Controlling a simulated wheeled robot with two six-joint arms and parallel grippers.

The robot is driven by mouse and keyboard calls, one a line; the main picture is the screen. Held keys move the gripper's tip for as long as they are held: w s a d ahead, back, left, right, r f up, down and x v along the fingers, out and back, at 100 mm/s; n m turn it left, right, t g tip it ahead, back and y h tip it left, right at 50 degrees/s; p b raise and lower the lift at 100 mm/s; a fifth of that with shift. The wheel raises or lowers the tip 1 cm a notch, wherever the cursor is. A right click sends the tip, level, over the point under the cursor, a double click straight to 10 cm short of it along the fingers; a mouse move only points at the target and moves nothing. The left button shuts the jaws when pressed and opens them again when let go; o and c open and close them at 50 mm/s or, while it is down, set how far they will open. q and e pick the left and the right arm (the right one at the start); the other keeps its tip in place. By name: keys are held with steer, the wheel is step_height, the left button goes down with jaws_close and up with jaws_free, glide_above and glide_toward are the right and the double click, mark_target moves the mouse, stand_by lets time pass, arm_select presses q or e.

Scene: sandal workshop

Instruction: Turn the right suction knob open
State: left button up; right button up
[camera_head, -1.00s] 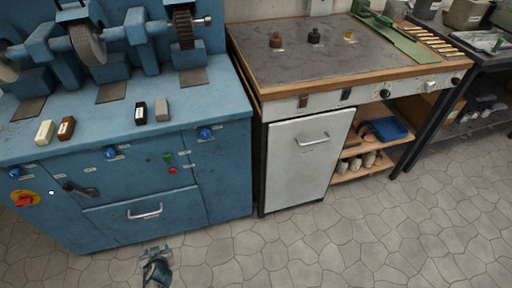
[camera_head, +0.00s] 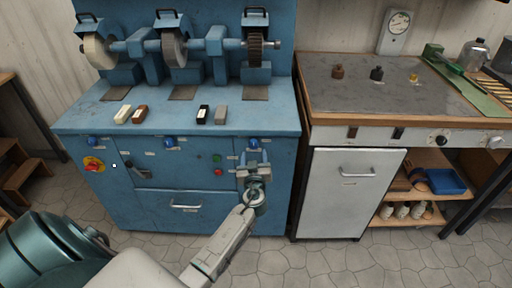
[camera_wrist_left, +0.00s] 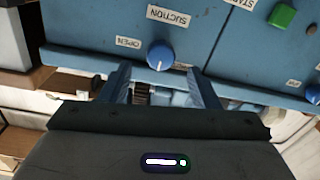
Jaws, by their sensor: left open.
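The right suction knob (camera_head: 254,143) is a round blue knob on the front of the blue machine, below its table edge. In the left wrist view the knob (camera_wrist_left: 160,54) sits by white labels reading SUCTION (camera_wrist_left: 168,15) and OPEN (camera_wrist_left: 128,42). A small pale mark shows at its lower edge. My left gripper (camera_head: 253,162) is open in front of the knob, just below it in the head view. In the wrist view its fingers (camera_wrist_left: 159,72) stand to either side of the knob, with gaps. I cannot tell whether the tips reach around it. My right gripper is not in view.
Two more blue knobs, a middle one (camera_head: 169,142) and a left one (camera_head: 93,141), sit on the same panel. A green button (camera_head: 216,158) and red button (camera_head: 218,172) are close left of my gripper. A white cabinet (camera_head: 352,190) stands to the right.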

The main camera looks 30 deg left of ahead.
mark_target(254, 147)
arm_select(q)
steer(key=shift+p+x, duration=0.35)
steer(key=shift+x, duration=1.95)
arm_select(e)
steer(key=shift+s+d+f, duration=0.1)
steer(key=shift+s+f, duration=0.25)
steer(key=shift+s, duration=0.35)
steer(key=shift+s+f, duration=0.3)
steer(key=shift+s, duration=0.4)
arm_select(q)
steer(key=shift+f, duration=0.1)
steer(key=c, duration=1)
